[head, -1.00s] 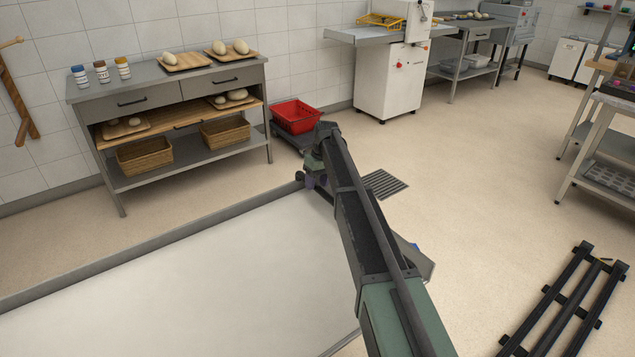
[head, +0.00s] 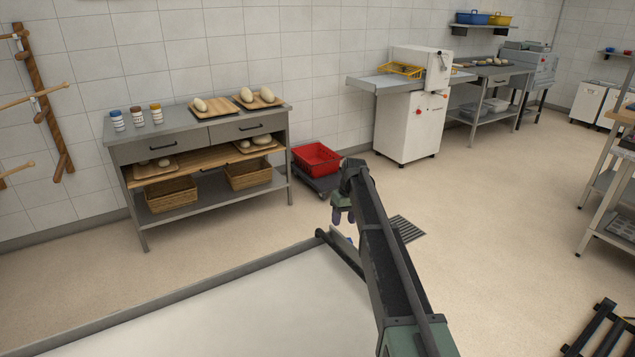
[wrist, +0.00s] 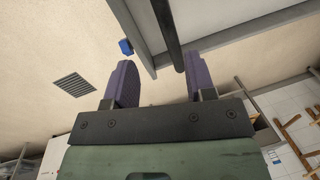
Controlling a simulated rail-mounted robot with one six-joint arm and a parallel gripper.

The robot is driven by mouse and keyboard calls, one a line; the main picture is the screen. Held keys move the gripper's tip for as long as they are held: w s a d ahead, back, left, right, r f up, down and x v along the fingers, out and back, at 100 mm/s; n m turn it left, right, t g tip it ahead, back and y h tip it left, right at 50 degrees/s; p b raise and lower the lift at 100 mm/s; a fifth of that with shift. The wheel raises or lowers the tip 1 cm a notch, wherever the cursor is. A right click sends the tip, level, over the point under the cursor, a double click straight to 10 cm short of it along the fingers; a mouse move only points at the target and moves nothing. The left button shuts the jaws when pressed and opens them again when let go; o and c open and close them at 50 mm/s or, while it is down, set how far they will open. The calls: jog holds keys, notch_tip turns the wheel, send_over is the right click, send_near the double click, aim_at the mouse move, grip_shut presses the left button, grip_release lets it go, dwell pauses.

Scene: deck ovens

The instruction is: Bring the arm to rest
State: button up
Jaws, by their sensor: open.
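My gripper (wrist: 160,85) shows in the wrist view with its two purple fingers apart and nothing between them. In the head view my gripper (head: 344,217) hangs at the far end of my arm, small and partly hidden by the arm. It is above the floor, near the corner of the large white surface (head: 250,318). The edge of that surface also shows in the wrist view, beyond the fingers.
A grey table (head: 185,124) with loaves on boards stands by the wall. A red crate (head: 317,160) sits on a low trolley right of it. A white machine (head: 408,125) stands further right. A floor grate (head: 407,229) lies beside my arm.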

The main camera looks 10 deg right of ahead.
jog(key=s+a+r+m+p, duration=0.1)
jog(key=s, duration=1.2)
jog(key=s+a+r+m+h+p, duration=0.1)
jog(key=s+a+r+p, duration=0.1)
jog(key=s, duration=1.1)
jog(key=s+a+r+m+p, duration=0.1)
jog(key=s+r+p, duration=0.1)
jog(key=s, duration=1.1)
jog(key=shift+a+r+t+h, duration=0.2)
jog(key=shift+a+t+h, duration=0.1)
jog(key=shift+a, duration=0.1)
